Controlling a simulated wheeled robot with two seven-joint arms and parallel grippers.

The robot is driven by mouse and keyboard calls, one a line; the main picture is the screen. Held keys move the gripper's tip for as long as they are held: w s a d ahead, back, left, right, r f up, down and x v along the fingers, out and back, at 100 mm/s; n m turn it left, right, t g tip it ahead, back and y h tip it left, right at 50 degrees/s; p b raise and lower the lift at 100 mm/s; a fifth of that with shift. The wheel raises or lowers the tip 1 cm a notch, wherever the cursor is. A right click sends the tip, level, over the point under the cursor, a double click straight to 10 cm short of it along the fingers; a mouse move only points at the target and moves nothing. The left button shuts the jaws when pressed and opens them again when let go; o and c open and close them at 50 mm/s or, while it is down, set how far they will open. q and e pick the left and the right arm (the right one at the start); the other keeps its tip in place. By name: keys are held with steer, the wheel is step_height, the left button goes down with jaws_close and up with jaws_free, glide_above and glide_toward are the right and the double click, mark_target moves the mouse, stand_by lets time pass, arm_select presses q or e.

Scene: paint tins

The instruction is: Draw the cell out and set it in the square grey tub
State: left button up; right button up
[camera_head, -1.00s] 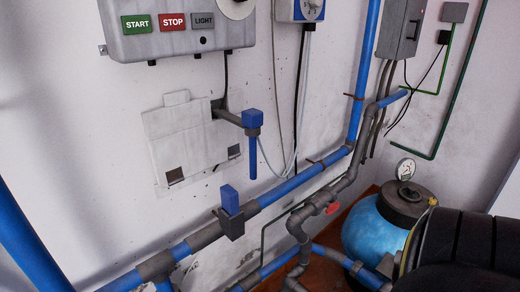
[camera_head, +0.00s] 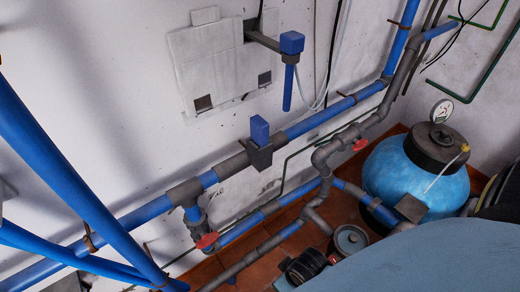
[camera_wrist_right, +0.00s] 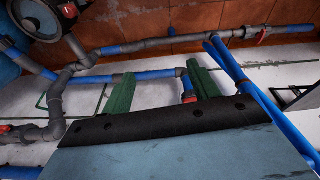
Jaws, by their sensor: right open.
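I see no cell that I can make out and no square grey tub in either view. My right gripper (camera_wrist_right: 158,72) shows in the right wrist view, with its two green fingers spread apart. It is open, and nothing is held between the fingers. Blue and grey pipes lie beyond the fingertips. My right gripper cannot be made out in the head view. My left gripper is in neither view.
Blue wall pipes (camera_head: 340,108) with grey joints and red valves cross the wall. A blue tank (camera_head: 415,185) with a gauge stands at the right. Large blue pipes (camera_head: 75,190) cross the left.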

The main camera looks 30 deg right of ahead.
steer(key=w+a+r+t, duration=0.1)
steer(key=w+r, duration=0.1)
steer(key=r, duration=0.7)
steer(key=w+a+r, duration=0.1)
steer(key=w+r, duration=0.2)
steer(key=r, duration=0.5)
steer(key=w+a+r+n+y, duration=0.25)
steer(key=w+r, duration=0.25)
steer(key=w, duration=0.6)
steer(key=m+h, duration=0.4)
glide_toward(259, 121)
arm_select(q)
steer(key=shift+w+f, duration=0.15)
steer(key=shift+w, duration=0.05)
arm_select(e)
steer(key=shift+g, duration=0.4)
steer(key=x, duration=1)
steer(key=shift+w+f, duration=0.2)
steer(key=shift+w, duration=0.2)
steer(key=shift+c, duration=0.4)
steer(key=c, duration=1.1)
